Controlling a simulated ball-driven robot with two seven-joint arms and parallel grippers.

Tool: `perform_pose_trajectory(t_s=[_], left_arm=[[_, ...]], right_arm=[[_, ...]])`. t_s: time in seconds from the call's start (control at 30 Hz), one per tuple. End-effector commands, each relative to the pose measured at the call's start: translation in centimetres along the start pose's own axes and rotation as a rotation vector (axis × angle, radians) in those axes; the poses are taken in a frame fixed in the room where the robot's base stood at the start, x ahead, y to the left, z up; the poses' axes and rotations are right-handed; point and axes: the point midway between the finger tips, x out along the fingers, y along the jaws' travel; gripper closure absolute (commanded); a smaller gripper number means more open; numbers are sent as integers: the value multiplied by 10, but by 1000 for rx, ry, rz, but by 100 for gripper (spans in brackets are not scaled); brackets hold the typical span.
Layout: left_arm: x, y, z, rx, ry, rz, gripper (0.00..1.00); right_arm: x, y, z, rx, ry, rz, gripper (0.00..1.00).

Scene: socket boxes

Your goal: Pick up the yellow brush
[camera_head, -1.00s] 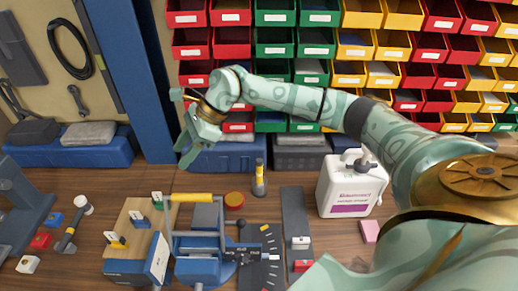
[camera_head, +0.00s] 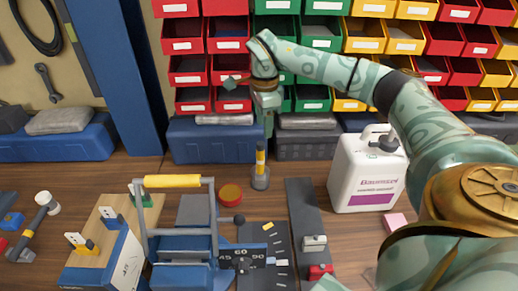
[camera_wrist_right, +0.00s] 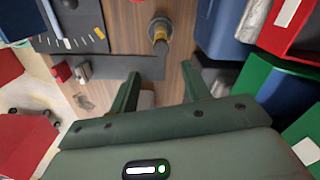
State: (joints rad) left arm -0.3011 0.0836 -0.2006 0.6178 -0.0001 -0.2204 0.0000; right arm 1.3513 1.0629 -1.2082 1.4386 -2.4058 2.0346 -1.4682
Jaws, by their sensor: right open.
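The yellow brush (camera_head: 260,165) stands upright on the wooden table, with a yellow and black handle on a grey round base. In the right wrist view the brush (camera_wrist_right: 160,34) shows beyond the fingertips, roughly in line with the gap between them. My right gripper (camera_head: 267,126) hangs above and just behind the brush in the head view, pointing down. In the wrist view its two green fingers (camera_wrist_right: 158,82) are spread apart with nothing between them. The brush is apart from the fingers. My left gripper is not in view.
A blue device with a yellow handle (camera_head: 172,181) and a red round tin (camera_head: 230,195) are left of the brush. A dark rail (camera_head: 301,215) and a white canister (camera_head: 368,175) are to its right. Blue and grey cases (camera_head: 215,143) and bin racks stand behind.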

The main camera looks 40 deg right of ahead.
Motion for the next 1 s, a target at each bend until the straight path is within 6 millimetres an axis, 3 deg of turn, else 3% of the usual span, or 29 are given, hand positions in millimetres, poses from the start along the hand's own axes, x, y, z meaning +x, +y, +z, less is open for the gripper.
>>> perform_pose_trajectory(t_s=[0.03,0.1,0.37,0.6,0.93,1.0], left_arm=[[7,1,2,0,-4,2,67],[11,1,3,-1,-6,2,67],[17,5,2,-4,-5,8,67],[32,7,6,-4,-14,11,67],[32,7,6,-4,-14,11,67],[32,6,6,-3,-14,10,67]], right_arm=[[18,0,0,-1,1,5,53],[31,0,0,-1,1,4,53],[54,0,2,-1,0,1,53],[93,-4,9,-1,1,4,53],[100,-4,9,0,-1,-1,53],[100,-4,9,0,-1,-1,69]])
